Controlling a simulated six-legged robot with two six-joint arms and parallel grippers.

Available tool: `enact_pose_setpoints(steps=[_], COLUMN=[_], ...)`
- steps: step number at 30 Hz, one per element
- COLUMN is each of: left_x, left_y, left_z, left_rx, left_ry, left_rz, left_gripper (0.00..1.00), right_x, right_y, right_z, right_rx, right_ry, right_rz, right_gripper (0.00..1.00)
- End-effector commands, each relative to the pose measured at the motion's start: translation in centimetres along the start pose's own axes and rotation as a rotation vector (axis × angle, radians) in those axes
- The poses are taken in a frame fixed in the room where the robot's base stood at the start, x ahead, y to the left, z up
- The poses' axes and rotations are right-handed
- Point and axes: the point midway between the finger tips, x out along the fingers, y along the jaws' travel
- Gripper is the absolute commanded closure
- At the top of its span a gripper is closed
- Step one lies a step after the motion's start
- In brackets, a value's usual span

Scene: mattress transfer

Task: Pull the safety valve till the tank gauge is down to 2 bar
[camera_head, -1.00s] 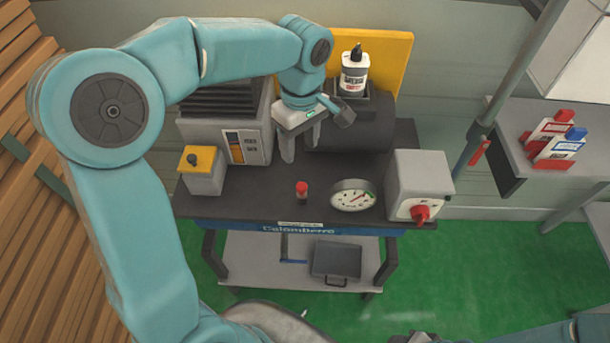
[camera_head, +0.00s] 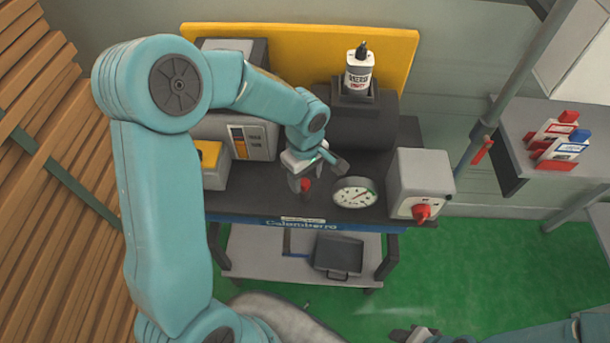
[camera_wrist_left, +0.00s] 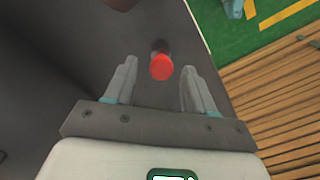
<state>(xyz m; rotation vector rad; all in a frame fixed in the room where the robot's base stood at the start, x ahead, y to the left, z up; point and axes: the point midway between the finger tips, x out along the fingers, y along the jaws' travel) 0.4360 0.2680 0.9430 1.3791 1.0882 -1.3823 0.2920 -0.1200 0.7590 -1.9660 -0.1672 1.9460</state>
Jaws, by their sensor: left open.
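The red-topped safety valve (camera_head: 306,184) stands upright on the dark bench top, left of the gauge. My left gripper (camera_head: 302,185) is right at it in the head view and partly covers it. In the left wrist view the valve's red cap (camera_wrist_left: 161,67) lies between and a little beyond the open fingers of my left gripper (camera_wrist_left: 157,75), with a gap on each side. The round white tank gauge (camera_head: 355,192) is just right of the valve; its reading is too small to tell. My right gripper (camera_head: 410,333) is at the bottom edge, its jaws unclear.
A grey box with a red knob (camera_head: 420,185) stands right of the gauge. A white bottle (camera_head: 358,70) sits in a holder behind. A yellow-topped box (camera_head: 212,165) is to the left. A side shelf (camera_head: 515,130) holds red and blue containers. Green floor is clear at right.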

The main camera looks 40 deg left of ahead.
Motion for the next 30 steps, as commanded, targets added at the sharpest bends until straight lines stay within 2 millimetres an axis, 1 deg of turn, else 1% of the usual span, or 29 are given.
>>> enact_pose_setpoints(steps=[3,11,14,15,16,17,21,25,27,30], left_x=[0.7,0.8,0.8,0.8,0.8,0.8,0.7,-0.5,-0.8,-0.8], left_y=[-0.1,0.0,0.0,0.0,0.0,0.0,0.0,0.1,0.0,0.0], left_z=[0.0,0.0,0.0,0.0,0.0,0.0,0.0,0.0,0.0,0.0], left_rx=[0.000,0.000,0.000,0.000,0.000,0.000,0.000,0.000,0.000,0.000], left_ry=[0.000,0.000,0.000,0.000,0.000,0.000,0.001,0.002,0.001,0.001], left_rz=[-0.002,0.000,0.000,0.000,0.000,0.000,0.001,0.004,0.001,0.000], left_gripper=[0.46,0.46,0.75,0.88,0.98,1.00,1.00,1.00,1.00,1.00], right_x=[-0.1,-0.1,-0.1,-0.1,-0.1,-0.1,0.1,0.7,0.6,0.5], right_y=[0.0,0.0,0.0,0.0,0.0,0.0,0.0,0.2,0.2,0.2], right_z=[0.0,0.0,0.0,0.0,0.0,0.0,0.0,0.0,0.0,0.0], right_rx=[0.000,0.000,0.000,0.000,0.000,0.000,0.000,0.000,0.000,0.000], right_ry=[0.000,0.000,0.000,0.000,0.000,0.000,0.000,0.000,0.000,0.000], right_rz=[0.000,0.000,0.000,0.000,0.000,0.000,0.000,0.000,0.000,0.000], right_gripper=[0.57,0.57,0.57,0.57,0.57,0.57,0.57,0.57,0.57,0.57])
